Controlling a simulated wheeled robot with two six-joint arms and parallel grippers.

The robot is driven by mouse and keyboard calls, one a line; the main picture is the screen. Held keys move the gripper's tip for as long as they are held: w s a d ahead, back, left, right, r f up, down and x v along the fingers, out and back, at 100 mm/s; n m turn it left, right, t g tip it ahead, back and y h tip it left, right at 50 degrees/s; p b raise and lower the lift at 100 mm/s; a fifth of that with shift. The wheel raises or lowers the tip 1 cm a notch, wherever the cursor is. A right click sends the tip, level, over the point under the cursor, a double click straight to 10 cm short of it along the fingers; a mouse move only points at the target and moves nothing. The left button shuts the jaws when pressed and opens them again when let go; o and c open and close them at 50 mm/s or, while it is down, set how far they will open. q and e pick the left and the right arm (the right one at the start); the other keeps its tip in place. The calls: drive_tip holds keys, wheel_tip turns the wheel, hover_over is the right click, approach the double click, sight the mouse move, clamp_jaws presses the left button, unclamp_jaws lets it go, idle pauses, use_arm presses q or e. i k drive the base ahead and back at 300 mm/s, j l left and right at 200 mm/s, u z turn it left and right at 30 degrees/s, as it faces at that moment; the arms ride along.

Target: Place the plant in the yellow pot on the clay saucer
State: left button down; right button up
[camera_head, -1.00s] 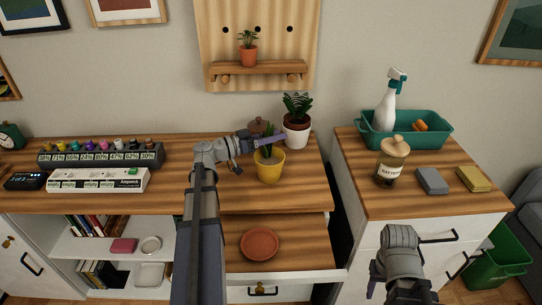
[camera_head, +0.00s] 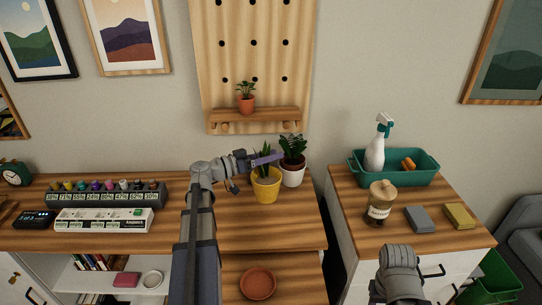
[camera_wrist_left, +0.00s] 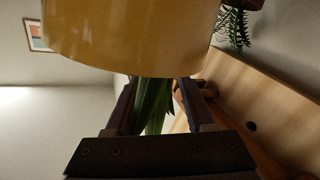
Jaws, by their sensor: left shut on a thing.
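The yellow pot (camera_head: 267,189) with a spiky green plant (camera_head: 264,160) is at the right part of the long desk. My left gripper (camera_head: 264,159) is shut on the plant, above the pot's rim. In the left wrist view the pot (camera_wrist_left: 130,35) fills the top, and the leaves (camera_wrist_left: 152,105) lie between the fingers. The pot appears slightly raised from the desk. The clay saucer (camera_head: 258,284) lies empty on a lower wooden surface in front, near the bottom edge. My right arm is at the bottom right; its fingers hardly show.
A white pot with a dark green plant (camera_head: 292,174) stands close behind and right of the yellow pot. A small terracotta pot (camera_head: 246,104) sits on the pegboard shelf. A power strip (camera_head: 104,219) lies left. A teal tray (camera_head: 398,177) and jar (camera_head: 381,202) stand right.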

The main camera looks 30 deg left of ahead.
sight(256, 285)
drive_tip(key=l+u, duration=0.15)
drive_tip(key=u, duration=0.25)
drive_tip(key=l+u, duration=0.2)
drive_tip(key=u, duration=0.2)
drive_tip(key=k+l+u, duration=0.15)
drive_tip(key=l, duration=0.2)
drive_tip(key=l+u, duration=0.1)
drive_tip(key=l, duration=0.25)
drive_tip(key=k+l+u, duration=0.15)
drive_tip(key=l, duration=0.15)
drive_tip(key=k+l, duration=0.15)
drive_tip(key=l, duration=0.25)
drive_tip(key=k+l, duration=0.1)
drive_tip(key=l, duration=0.25)
